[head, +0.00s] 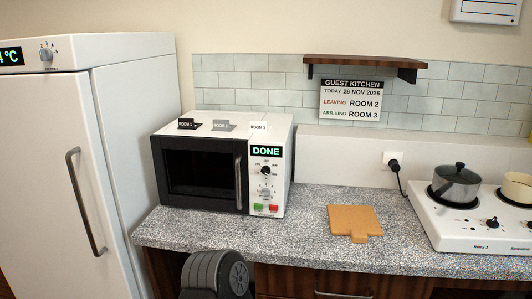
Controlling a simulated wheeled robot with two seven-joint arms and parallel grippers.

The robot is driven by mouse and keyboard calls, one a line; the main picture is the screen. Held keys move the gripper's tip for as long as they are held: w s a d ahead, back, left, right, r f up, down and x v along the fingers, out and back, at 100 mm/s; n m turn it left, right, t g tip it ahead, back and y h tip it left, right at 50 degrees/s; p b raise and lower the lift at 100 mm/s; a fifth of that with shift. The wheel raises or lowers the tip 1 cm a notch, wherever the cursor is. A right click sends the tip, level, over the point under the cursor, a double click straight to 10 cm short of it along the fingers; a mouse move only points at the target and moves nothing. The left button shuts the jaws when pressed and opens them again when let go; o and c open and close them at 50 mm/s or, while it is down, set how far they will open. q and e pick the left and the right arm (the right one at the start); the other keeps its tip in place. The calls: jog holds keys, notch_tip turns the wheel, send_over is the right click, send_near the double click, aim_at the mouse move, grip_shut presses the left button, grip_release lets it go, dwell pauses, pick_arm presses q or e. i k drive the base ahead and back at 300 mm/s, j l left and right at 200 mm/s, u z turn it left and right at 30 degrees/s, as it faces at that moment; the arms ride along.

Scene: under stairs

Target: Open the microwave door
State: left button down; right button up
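The white microwave (222,165) stands on the speckled counter beside the fridge. Its dark-framed door (200,172) is closed, and its inside looks dark through the window. The vertical door handle (238,182) is at the door's right edge. The control panel to the right shows a green "DONE" display (266,152), with a dial, a second knob, and a green and a red button below. Neither of my grippers can be made out. A dark ribbed part, which may be mine, shows at the bottom, below the counter edge.
Room cards (258,127) stand on the microwave. A white fridge (60,170) is at the left. A cutting board (353,222) lies right of the microwave, and a hob (470,240) with two pots is farther right. The counter strip before the microwave is clear.

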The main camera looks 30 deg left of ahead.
aim_at(202, 173)
jog(key=l+u, duration=0.1)
jog(key=u, duration=1.7)
